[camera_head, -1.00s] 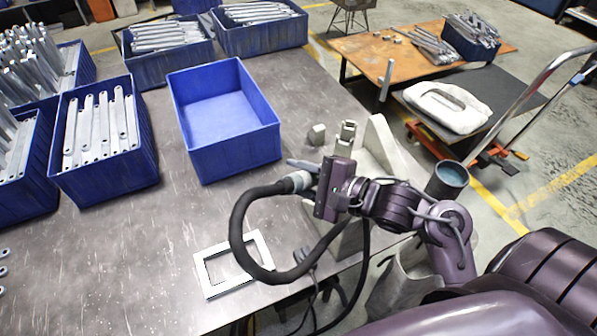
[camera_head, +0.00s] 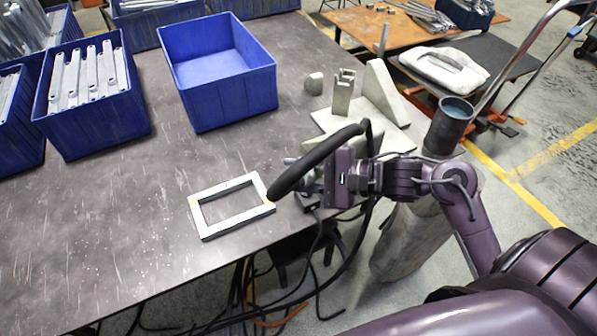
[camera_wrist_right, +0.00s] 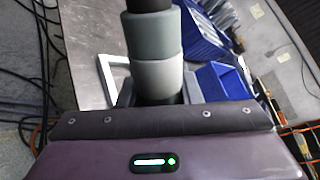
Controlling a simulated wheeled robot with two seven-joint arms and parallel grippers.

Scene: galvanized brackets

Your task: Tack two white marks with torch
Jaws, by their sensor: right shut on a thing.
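A pale rectangular metal frame (camera_head: 240,221) lies flat near the front edge of the dark table. Separate white marks on it are too small to make out. My right gripper (camera_head: 316,180) is shut on the torch, just right of the frame. In the right wrist view the torch (camera_wrist_right: 155,55) is a grey cylinder with a black upper part, held in the gripper (camera_wrist_right: 158,100). My left gripper is not in view.
An empty blue bin (camera_head: 228,103) stands behind the frame. Blue bins with metal brackets (camera_head: 95,118) stand at left. A grey fixture with uprights (camera_head: 343,95) stands at the back right of the table. Loose cables hang below the front edge. The table left of the frame is clear.

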